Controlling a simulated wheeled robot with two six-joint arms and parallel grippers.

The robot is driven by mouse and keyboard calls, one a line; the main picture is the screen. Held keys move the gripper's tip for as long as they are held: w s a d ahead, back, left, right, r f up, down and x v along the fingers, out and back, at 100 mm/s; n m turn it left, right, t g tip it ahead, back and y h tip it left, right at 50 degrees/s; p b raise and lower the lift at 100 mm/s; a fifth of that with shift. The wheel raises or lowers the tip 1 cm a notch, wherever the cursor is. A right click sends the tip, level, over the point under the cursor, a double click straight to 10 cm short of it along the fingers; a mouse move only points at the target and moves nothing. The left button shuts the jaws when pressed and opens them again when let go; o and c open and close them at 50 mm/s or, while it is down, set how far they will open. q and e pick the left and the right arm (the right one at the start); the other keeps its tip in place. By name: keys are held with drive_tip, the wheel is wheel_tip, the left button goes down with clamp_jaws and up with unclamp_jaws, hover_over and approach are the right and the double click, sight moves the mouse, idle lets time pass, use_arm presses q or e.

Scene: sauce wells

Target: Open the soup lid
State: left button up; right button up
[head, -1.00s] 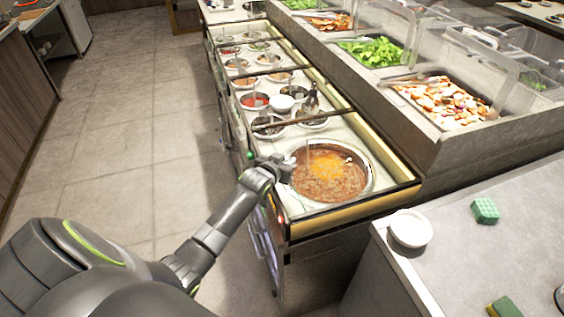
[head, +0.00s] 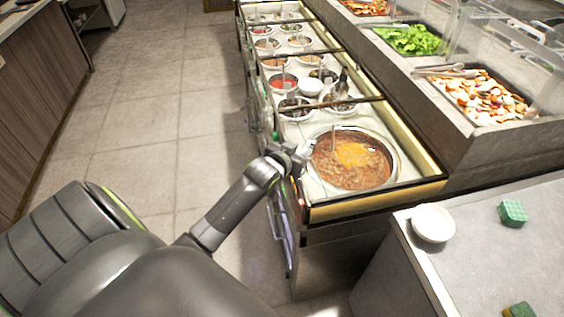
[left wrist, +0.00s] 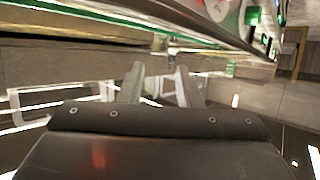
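A large round pot of red-brown soup (head: 350,163) with an orange patch in its middle sits in the near end of the sauce counter in the head view. A thin upright handle stands at its far left rim. I cannot tell whether a clear lid covers the soup. My left gripper (head: 298,155) is at the counter's left edge, just left of the pot. In the left wrist view my left gripper (left wrist: 160,80) has its two fingers apart with nothing clearly between them. A small metal piece shows beyond the fingertips. My right gripper is not in view.
Several sauce wells (head: 283,84) run behind the soup along the counter. A food bar with trays of salad (head: 412,40) and chopped food (head: 483,97) stands to the right. A white bowl (head: 433,224) and a green sponge (head: 512,212) lie on the near counter. The floor at left is clear.

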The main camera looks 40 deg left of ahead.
use_arm(q)
drive_tip(key=v, duration=1)
drive_tip(key=shift+b, duration=0.35)
